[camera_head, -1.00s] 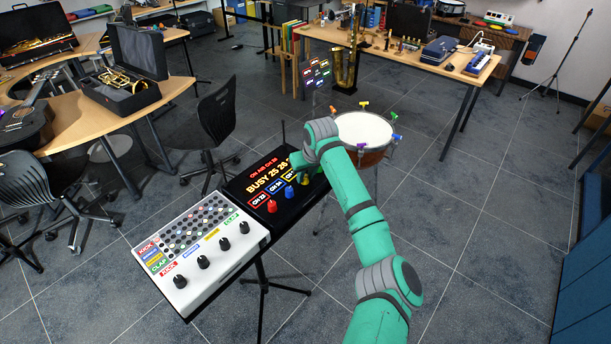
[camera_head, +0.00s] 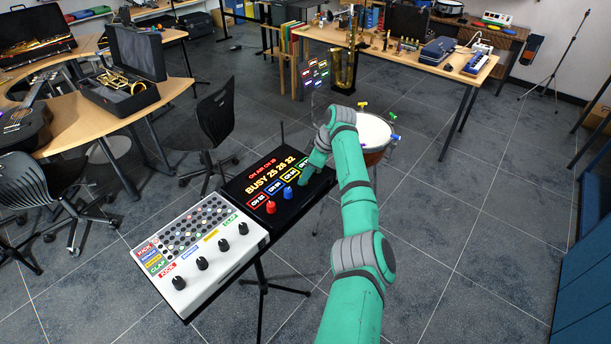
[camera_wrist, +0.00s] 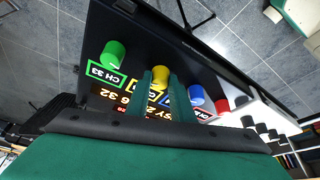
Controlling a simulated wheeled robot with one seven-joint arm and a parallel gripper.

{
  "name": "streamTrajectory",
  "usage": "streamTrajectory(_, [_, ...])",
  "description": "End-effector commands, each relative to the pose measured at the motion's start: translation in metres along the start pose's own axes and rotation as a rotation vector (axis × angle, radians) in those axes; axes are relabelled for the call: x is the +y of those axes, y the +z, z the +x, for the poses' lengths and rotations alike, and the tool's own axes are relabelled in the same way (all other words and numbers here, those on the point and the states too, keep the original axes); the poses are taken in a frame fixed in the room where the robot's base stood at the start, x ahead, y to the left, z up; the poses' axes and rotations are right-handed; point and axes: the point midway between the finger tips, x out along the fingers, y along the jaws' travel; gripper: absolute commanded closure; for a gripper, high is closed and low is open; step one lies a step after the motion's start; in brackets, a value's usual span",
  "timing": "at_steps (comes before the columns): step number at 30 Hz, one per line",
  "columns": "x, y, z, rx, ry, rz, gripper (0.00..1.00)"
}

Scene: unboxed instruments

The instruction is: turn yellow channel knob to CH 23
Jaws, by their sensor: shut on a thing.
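In the wrist view, the yellow knob (camera_wrist: 160,77) sits between the two fingertips of my gripper (camera_wrist: 163,84), which is shut on it. Its channel label is partly hidden by a finger, so I cannot read its number. The green knob (camera_wrist: 113,54) beside it has a green label reading CH 33. The blue knob (camera_wrist: 196,95) is on the other side. In the head view, the black radio panel (camera_head: 245,185) shows an ON AIR line and BUSY 25 28 32. My arm hides the yellow knob there.
The red knob (camera_head: 270,207) and blue knob (camera_head: 288,193) are left of my gripper in the head view. A white drum machine (camera_head: 205,275) with black knobs adjoins the panel. A drum (camera_head: 375,132) stands behind my arm. Open floor lies to the right.

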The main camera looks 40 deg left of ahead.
Motion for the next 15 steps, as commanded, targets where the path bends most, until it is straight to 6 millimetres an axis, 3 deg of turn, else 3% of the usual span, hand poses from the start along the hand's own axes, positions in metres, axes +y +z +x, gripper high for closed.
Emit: streamTrajectory(15, [0.0024,-0.0018,-0.0005,0.001,-0.106,-0.259,1.00])
